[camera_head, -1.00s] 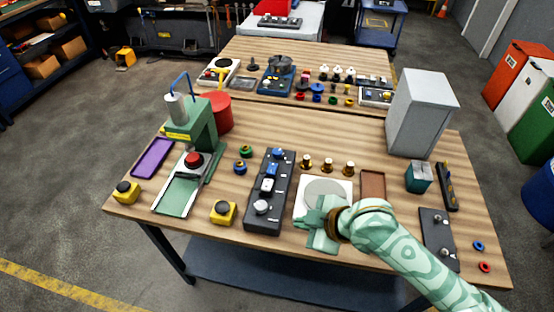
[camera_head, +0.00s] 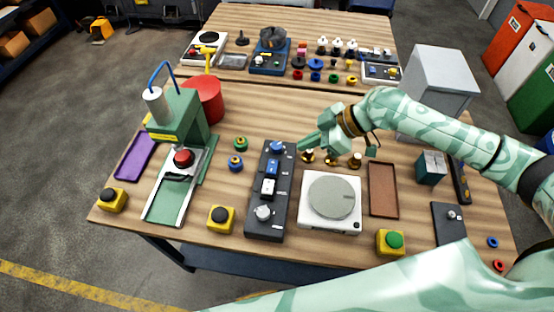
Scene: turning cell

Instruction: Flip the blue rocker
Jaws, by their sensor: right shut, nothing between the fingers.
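The blue rocker (camera_head: 272,168) sits on a dark control panel (camera_head: 251,204) in the middle of the table, between a blue round knob (camera_head: 277,147) above it and a white rocker (camera_head: 268,187) below it. My right gripper (camera_head: 303,146) is shut and empty. In the picture its tips are just right of the panel's far end, up and to the right of the blue rocker and apart from it. My left gripper is not in view.
A white round-plate device (camera_head: 330,220) stands right of the panel. Brass knobs (camera_head: 331,160) are below the right gripper, partly hidden. A green press (camera_head: 180,123) stands to the left. Yellow button boxes (camera_head: 221,226) are near the front edge, one green-topped (camera_head: 391,243).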

